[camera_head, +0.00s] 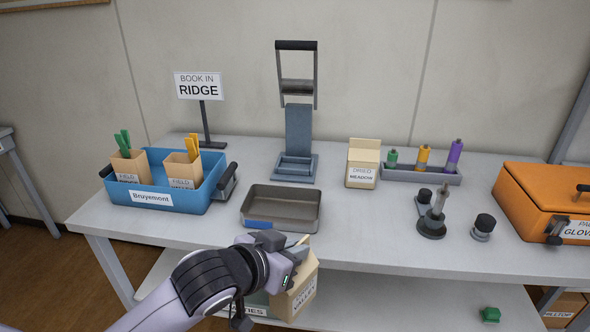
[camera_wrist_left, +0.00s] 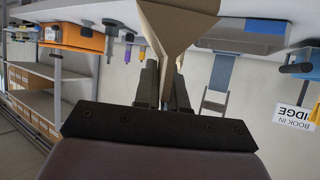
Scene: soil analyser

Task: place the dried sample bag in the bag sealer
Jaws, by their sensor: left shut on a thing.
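My left gripper (camera_head: 290,250) is shut on the top of a tan paper bag (camera_head: 297,292), held in front of the table's front edge. Its label is partly readable, seemingly "VALLEY". In the left wrist view, the bag (camera_wrist_left: 180,22) is pinched between the fingers (camera_wrist_left: 165,90). The bag sealer (camera_head: 298,130) stands at the back middle of the table, its handle frame raised and its low tray empty. It also shows upside down in the left wrist view (camera_wrist_left: 222,72). Another bag, labelled "DRIED MEADOW" (camera_head: 362,165), stands right of the sealer. My right gripper is out of view.
An empty grey tray (camera_head: 282,228) lies between the held bag and the sealer. A blue crate (camera_head: 190,203) with two field bags and a "RIDGE" sign (camera_head: 199,86) are left. A rack of coloured vials (camera_head: 430,177), a metal stand (camera_head: 432,225) and an orange case (camera_head: 545,195) are right.

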